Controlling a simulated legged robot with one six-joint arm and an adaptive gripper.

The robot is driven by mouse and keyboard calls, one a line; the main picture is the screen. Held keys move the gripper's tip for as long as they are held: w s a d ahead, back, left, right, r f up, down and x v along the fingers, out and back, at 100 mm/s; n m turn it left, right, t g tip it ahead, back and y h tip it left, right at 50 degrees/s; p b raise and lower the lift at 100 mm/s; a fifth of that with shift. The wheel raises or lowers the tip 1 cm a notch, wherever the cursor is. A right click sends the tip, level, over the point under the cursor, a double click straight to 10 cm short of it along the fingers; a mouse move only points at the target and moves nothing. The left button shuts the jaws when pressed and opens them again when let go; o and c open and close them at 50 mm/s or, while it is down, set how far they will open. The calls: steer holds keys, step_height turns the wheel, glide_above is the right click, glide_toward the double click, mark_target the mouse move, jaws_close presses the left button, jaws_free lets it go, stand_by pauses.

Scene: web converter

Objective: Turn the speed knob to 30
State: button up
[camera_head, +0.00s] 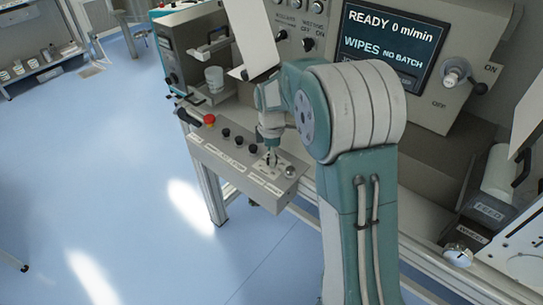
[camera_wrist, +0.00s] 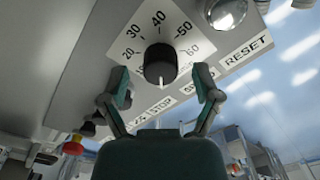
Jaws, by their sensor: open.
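The speed knob (camera_wrist: 160,62) is a black round knob on a white dial plate (camera_wrist: 132,48) marked 20, 30, 40, 50 and 60. I cannot tell for sure which number its pointer faces. My gripper (camera_wrist: 161,74) is open, with one finger to the left of the knob and one to the right, and gaps show on both sides. In the head view my gripper (camera_head: 271,157) is over the right part of the slanted control panel (camera_head: 222,160), where it and the arm partly hide the dial.
Black buttons (camera_head: 238,141) and a red emergency button (camera_head: 209,120) line the panel to the left. A round metal button (camera_wrist: 226,12) sits beside the RESET label (camera_wrist: 246,50). The display (camera_head: 388,48) reads READY 0 m/min. Blue floor (camera_head: 100,190) is open at left.

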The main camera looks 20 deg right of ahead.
steer(key=shift+f, duration=0.4)
jaws_close()
steer(key=shift+m, duration=0.3)
steer(key=m, duration=1.2)
steer(key=shift+m, duration=0.3)
steer(key=m, duration=0.7)
steer(key=shift+s+f, duration=0.1)
steer(key=m, duration=0.6)
steer(key=shift+m, duration=0.3)
